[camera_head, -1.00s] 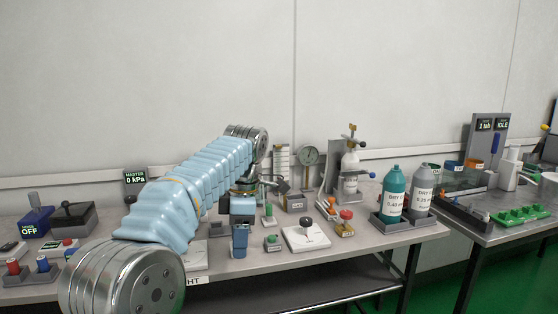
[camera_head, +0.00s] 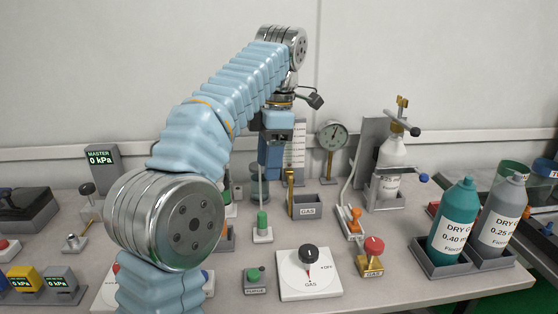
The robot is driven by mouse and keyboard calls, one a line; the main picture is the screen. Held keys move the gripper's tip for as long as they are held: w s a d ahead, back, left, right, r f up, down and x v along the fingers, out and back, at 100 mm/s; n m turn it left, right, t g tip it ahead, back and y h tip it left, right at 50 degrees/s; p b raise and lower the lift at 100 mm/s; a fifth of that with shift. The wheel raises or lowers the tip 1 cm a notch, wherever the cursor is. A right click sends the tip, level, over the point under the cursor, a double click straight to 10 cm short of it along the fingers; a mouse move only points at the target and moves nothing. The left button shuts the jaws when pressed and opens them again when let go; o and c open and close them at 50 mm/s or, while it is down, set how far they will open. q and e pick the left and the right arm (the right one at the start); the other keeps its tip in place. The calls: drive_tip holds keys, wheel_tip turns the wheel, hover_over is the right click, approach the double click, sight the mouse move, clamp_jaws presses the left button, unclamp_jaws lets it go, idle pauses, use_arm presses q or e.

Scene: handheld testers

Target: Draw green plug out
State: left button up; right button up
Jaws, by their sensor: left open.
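A green plug-like piece (camera_head: 262,222) stands upright on a small white base in the middle of the bench. A green knob (camera_head: 253,275) on a dark block labelled PURGE sits in front of it. Another green piece (camera_head: 227,197) shows partly behind my arm. I cannot tell for sure which is the plug. My left gripper (camera_head: 270,178) points down, above and behind the upright green piece in the picture, apart from it and with nothing seen in it. The gap between its fingers is hard to see. My right gripper is out of view.
A white GAS panel with a black knob (camera_head: 310,254), a red-topped brass valve (camera_head: 372,258) and an orange-handled lever (camera_head: 354,218) stand right of the green pieces.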

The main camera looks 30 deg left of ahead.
sight(262, 213)
use_arm(q)
drive_tip(key=f, duration=0.4)
drive_tip(key=s+f+b, duration=0.1)
drive_tip(key=f, duration=0.4)
drive_tip(key=a+f+b, duration=0.1)
drive_tip(key=f, duration=0.3)
drive_tip(key=shift+s+a+f, duration=0.1)
drive_tip(key=shift+s+f, duration=0.1)
drive_tip(key=shift+f, duration=0.1)
drive_tip(key=c, duration=0.9)
drive_tip(key=o, duration=0.9)
